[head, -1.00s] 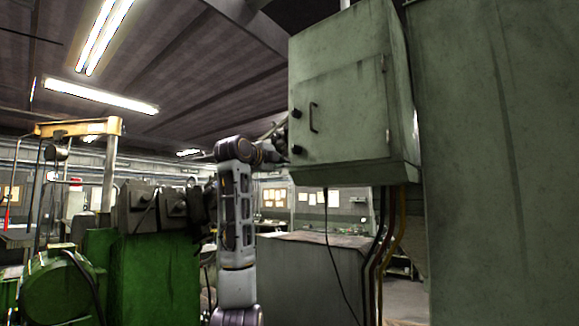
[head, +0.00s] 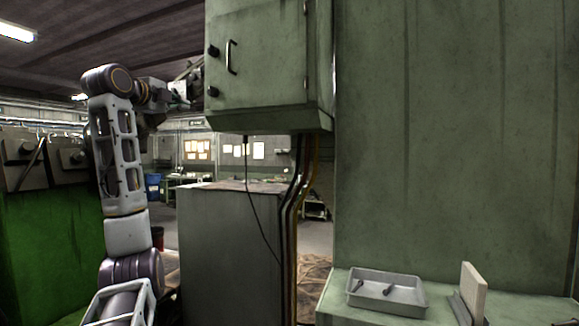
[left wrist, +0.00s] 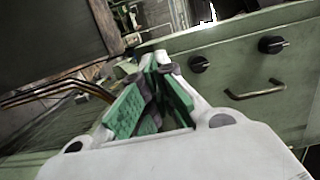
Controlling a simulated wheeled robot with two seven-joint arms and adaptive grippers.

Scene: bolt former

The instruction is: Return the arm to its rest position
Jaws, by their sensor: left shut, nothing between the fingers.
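My left arm rises on the left of the head view, bent at the top. Its left gripper (head: 188,78) is beside the left edge of the green control cabinet (head: 262,60). In the left wrist view the gripper (left wrist: 152,68) has green-padded fingers, shut with nothing between them. The cabinet's face, with two black knobs and a handle (left wrist: 256,92), lies close beyond the fingers; I see no clear contact. My right gripper is not in view.
Cables hang below the cabinet beside a grey-green box (head: 230,245). A large green panel (head: 450,140) fills the right. A ledge below it holds a grey tray (head: 412,297) with small dark parts and an upright pale plate (head: 473,290). A green machine (head: 50,245) stands left.

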